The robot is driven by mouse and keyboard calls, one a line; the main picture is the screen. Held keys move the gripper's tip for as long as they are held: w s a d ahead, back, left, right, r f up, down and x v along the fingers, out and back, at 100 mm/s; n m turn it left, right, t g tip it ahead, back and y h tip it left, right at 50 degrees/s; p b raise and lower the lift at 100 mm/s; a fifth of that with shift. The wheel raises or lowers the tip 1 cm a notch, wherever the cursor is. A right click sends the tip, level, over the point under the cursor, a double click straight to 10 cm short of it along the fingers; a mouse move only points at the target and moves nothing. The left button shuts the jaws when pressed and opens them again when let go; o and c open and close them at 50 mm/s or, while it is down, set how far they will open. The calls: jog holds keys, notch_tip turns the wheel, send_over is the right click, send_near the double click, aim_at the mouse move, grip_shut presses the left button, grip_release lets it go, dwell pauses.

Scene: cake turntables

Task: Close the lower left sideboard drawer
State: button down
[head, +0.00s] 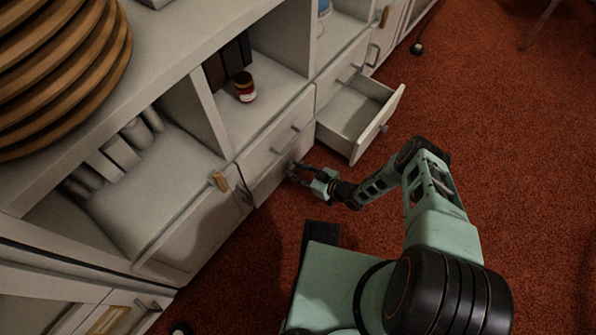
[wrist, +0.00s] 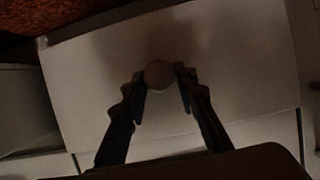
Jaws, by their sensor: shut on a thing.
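The white lower left drawer (head: 268,183) sits below a drawer with a bar handle. Its front looks flush, or nearly so, with the drawer front above; a small gap cannot be told. Its pale front (wrist: 230,95) fills most of the wrist view. My gripper (head: 299,172) is at this front, its fingers pointing at it. In the wrist view, my gripper (wrist: 160,78) has its two dark fingers on either side of the round knob (wrist: 158,74), shut on it. The knob is mostly hidden by the fingers in the head view.
The lower right drawer (head: 345,137) stands pulled out, beside and beyond my gripper. A small jar (head: 245,88) is in the open shelf above. Red carpet (head: 480,110) is clear to the right.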

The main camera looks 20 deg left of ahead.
jog(key=shift+w+a, duration=0.45)
jog(key=shift+a, duration=0.4)
jog(key=c, duration=1.5)
grip_release()
jog(key=shift+c, duration=0.2)
jog(key=shift+s, duration=0.1)
jog(key=v, duration=1.2)
